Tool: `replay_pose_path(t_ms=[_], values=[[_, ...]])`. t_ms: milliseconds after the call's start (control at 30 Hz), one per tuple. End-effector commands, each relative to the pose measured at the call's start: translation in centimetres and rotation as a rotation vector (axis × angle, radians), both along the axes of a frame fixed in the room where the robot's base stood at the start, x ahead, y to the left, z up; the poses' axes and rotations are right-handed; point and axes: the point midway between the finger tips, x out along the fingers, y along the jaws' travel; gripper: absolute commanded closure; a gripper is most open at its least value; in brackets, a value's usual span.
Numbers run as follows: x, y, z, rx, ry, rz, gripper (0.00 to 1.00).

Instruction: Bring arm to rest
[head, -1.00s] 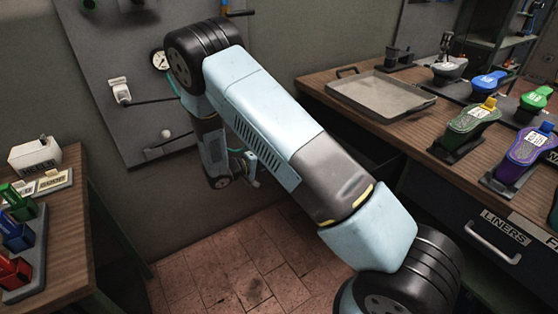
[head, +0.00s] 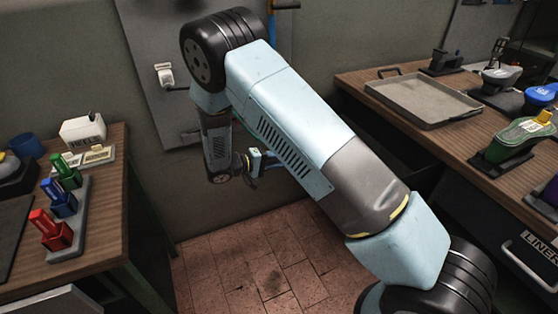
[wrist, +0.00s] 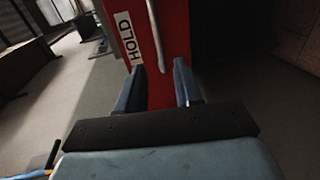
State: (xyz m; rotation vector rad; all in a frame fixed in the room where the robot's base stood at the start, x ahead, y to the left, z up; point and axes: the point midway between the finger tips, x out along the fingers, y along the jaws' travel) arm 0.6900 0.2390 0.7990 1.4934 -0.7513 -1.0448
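My light-blue and black arm (head: 300,120) crosses the middle of the head view, bent at a black joint near the top with its forearm hanging down. My gripper (wrist: 158,66) shows in the wrist view with its two blue fingers apart and nothing held between them. Beyond the fingers is a red upright panel (wrist: 172,35) marked HOLD, with a pale handle; it appears apart from the fingers. In the head view the hand is small and partly hidden behind the arm.
At left a wooden bench (head: 105,215) holds a rack (head: 72,225) of red, blue and green handled tools, and a white box (head: 82,130). At right a bench (head: 445,150) carries a grey tray (head: 424,100) and shoe forms. Tiled floor (head: 245,250) is clear between the benches.

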Motion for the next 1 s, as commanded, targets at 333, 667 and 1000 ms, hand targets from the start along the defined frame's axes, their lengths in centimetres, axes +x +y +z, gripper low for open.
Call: replay_pose_path(t_ms=[333, 667, 1000], values=[[0.1, -0.8, 1.3, 0.022, 0.013, -0.028, 0.65], [-0.8, -5.9, 9.0, 0.19, 0.101, -0.186, 0.65], [-3.5, -11.4, 16.4, 0.403, 0.181, -0.308, 0.65]])
